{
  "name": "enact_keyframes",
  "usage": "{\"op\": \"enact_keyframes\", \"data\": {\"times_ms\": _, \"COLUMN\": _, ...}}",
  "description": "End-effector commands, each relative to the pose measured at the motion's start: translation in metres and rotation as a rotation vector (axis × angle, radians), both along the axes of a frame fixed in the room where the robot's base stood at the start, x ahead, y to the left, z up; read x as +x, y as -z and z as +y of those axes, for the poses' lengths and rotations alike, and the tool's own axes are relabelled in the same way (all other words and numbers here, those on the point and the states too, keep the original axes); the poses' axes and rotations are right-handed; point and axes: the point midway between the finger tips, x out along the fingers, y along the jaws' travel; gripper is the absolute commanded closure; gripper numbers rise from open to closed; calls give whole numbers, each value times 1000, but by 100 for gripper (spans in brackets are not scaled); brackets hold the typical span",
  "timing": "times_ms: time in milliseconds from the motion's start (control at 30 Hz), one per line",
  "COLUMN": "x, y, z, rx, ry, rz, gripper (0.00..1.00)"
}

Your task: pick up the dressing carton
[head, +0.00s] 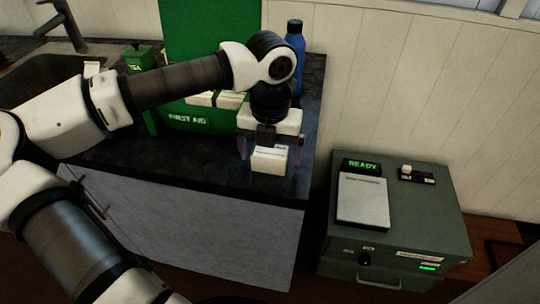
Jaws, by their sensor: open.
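The dressing carton (269,161) appears to be the small white box on the dark counter, near its front right corner. My gripper (270,155) points down over it, with a finger on each side of the box. The fingers are open. I cannot tell whether either finger touches the box. The gripper body hides the box's upper back part.
An open green first aid box (187,120) with pale packs inside stands left of my gripper. A blue bottle (295,45) stands behind. A green tea tin (137,60) is near the sink (45,75). A grey-green cabinet marked READY (410,215) stands right.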

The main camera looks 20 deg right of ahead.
Motion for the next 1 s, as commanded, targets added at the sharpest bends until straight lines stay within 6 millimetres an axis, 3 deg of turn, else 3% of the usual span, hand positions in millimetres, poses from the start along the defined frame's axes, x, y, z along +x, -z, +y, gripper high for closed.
{"op": "enact_keyframes", "data": {"times_ms": 67, "x": 0, "y": 0, "z": 0, "rx": 0, "ry": 0, "rz": 0, "gripper": 12}}
{"op": "enact_keyframes", "data": {"times_ms": 400, "x": 0, "y": 0, "z": 0, "rx": 0, "ry": 0, "rz": 0, "gripper": 56}}
{"op": "enact_keyframes", "data": {"times_ms": 767, "x": 1, "y": -5, "z": 0, "rx": 0, "ry": -1, "rz": -2, "gripper": 57}}
{"op": "enact_keyframes", "data": {"times_ms": 1000, "x": 1, "y": -37, "z": 0, "rx": -1, "ry": -3, "rz": -5, "gripper": 57}}
